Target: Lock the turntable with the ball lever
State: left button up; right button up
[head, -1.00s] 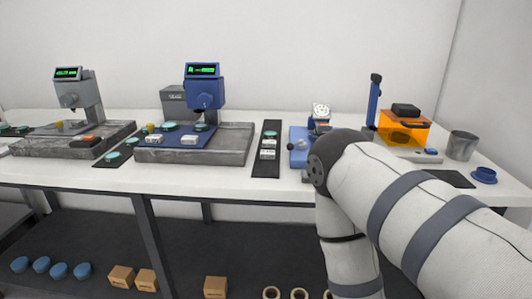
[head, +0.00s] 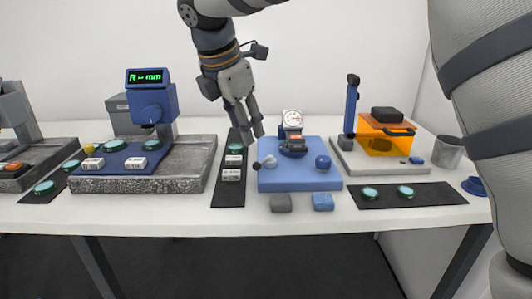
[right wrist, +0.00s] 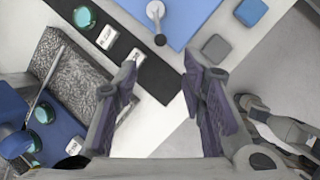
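The blue base plate (head: 300,182) lies on the bench and carries a dial gauge (head: 292,121) over a small dark blue round table (head: 292,152), which seems to be the turntable. The ball lever (head: 263,163) is at the plate's left side, a pale hub with a dark ball. In the right wrist view the lever (right wrist: 157,25) is at the top, beyond the fingertips. My right gripper (head: 253,130) points down above and behind the lever, apart from it. In the right wrist view its fingers (right wrist: 160,72) are spread with nothing between them. My left gripper is not seen.
A grey block (head: 281,203) and a blue block (head: 323,201) lie before the plate. A blue knob (head: 323,162) stands on its right. A black mat (head: 229,192) with labelled blocks is left, beside a granite stand (head: 190,165). An orange box (head: 385,140) is at right.

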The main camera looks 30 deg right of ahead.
aim_at(256, 163)
jog(key=x, duration=1.1)
jog(key=shift+f, duration=0.35)
grip_shut()
